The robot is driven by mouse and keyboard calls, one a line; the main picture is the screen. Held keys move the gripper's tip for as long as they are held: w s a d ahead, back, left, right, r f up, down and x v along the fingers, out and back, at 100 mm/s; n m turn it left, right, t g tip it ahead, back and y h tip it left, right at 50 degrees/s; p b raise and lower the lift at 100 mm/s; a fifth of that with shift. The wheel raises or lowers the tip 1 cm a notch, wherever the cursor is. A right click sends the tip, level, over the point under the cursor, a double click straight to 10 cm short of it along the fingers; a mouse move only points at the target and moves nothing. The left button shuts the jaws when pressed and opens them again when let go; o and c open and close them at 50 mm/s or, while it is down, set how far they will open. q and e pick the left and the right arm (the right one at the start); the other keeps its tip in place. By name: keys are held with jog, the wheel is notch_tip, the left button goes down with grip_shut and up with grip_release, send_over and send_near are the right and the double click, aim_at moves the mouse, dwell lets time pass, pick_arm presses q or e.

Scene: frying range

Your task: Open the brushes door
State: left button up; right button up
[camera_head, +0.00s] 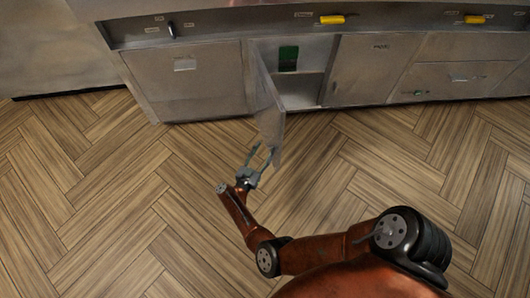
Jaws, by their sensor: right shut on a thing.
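A narrow steel cabinet door (270,121) in the middle of the range stands swung well out into the room, hinged at its left side. I take it as the brushes door, though I cannot read a label on it. Behind it the compartment (307,88) is exposed, with a dark green item (288,58) at its back. My right gripper (260,157) is at the door's free outer edge, shut on the door; the exact contact is small and hard to see. My left gripper is not in view.
A wide closed panel (190,90) lies left of the opening, and another closed door (370,72) lies right of it. Drawers are farther right. Yellow handles (332,19) sit on the front strip above. The wooden floor (120,200) is clear.

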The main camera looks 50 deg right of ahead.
jog(key=shift+o, duration=1.2)
jog(key=shift+w+d+r, duration=0.2)
jog(key=shift+w+r, duration=0.25)
jog(key=shift+w, duration=0.3)
jog(key=shift+a, duration=0.15)
jog(key=shift+c, duration=0.3)
jog(key=a, duration=0.2)
jog(key=s+a, duration=0.1)
jog(key=a, duration=0.1)
jog(key=s+a, duration=0.1)
jog(key=a, duration=0.2)
jog(key=shift+s+a+f, duration=0.1)
jog(key=shift+s+f, duration=0.1)
jog(key=shift+f, duration=0.15)
jog(key=shift+c, duration=0.2)
jog(key=shift+s+f, duration=0.1)
